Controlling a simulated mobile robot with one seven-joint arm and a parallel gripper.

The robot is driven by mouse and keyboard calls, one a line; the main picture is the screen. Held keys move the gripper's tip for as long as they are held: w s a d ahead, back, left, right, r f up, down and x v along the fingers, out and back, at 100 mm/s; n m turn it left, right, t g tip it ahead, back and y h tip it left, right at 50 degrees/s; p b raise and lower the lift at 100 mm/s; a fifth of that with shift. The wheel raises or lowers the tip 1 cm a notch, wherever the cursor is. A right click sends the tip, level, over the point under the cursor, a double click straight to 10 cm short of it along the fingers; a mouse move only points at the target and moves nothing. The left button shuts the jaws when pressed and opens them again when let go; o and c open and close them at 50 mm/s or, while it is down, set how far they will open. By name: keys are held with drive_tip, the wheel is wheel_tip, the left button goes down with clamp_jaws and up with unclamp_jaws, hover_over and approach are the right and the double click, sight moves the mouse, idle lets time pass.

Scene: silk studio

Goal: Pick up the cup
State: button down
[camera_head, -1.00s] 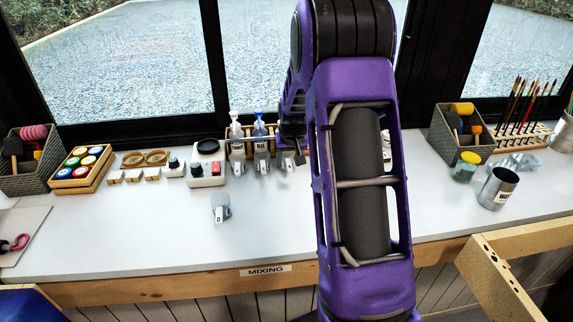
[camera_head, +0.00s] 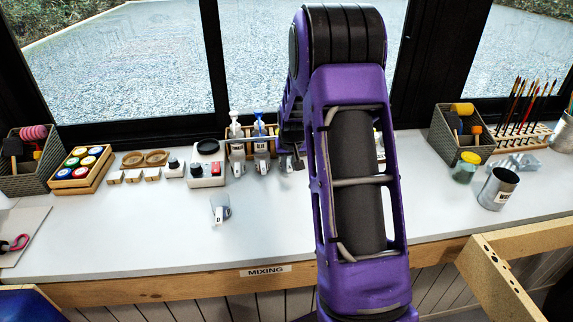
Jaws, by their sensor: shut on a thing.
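Several small clear cups with white, lettered handles are on the white counter. One cup (camera_head: 219,209) stands alone at the front, apart from my gripper. Another cup (camera_head: 238,168) and a third cup (camera_head: 262,168) stand before the pump bottles. A further cup (camera_head: 284,164) is at the right end of this row, partly hidden. My gripper (camera_head: 297,162) is beside it and shut on it. My purple arm hides most of the jaws, so the contact is hard to see, and I cannot tell whether this cup is off the counter.
Pump bottles (camera_head: 260,134) in a wooden rack (camera_head: 250,152) stand just behind the cups. A scale (camera_head: 206,175) and paint jars (camera_head: 87,160) are left. A metal can (camera_head: 498,186) and brushes (camera_head: 523,103) are right.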

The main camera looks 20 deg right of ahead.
sight(289, 163)
drive_tip(key=shift+r, duration=0.15)
